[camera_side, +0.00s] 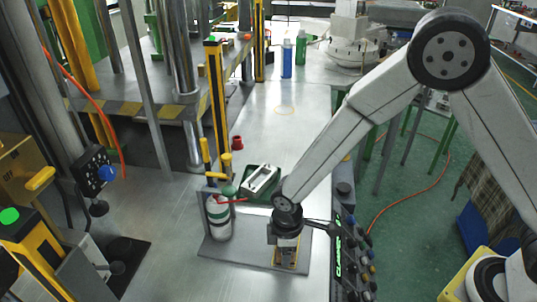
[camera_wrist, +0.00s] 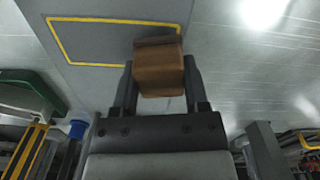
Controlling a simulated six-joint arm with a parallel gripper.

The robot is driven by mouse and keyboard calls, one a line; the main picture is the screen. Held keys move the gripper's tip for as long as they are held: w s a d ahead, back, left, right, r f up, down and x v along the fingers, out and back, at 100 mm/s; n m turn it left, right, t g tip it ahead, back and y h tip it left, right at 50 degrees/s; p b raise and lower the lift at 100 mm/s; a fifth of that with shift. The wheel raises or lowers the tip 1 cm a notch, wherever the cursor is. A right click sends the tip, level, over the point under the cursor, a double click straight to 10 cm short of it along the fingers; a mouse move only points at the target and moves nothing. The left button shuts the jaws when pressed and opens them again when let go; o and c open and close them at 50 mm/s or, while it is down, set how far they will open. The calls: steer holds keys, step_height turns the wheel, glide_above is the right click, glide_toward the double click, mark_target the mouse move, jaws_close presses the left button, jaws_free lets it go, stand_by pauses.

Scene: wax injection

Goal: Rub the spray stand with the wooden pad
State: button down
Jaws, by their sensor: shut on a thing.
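My gripper (camera_side: 287,243) points down over the right part of a flat grey base plate (camera_side: 240,252) in the side view. In the wrist view my gripper (camera_wrist: 161,75) is shut on a brown wooden pad (camera_wrist: 160,78), one finger on each side. Beyond the pad lies a grey surface with a yellow rectangle outline (camera_wrist: 95,63). I cannot tell whether the pad touches this surface. A white and green spray can (camera_side: 218,220) stands upright at the plate's left end, left of my gripper. The can is apparently on the spray stand, whose exact extent is unclear.
A metal block in a green-edged holder (camera_side: 260,182) lies just behind the plate. A row of black knobs and a control strip (camera_side: 350,262) runs along the right table edge. A small red cup (camera_side: 237,142) and bottles (camera_side: 287,60) stand farther back.

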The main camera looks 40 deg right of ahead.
steer(key=shift+r, duration=2.45)
steer(key=shift+r, duration=0.1)
steer(key=shift+r, duration=1.4)
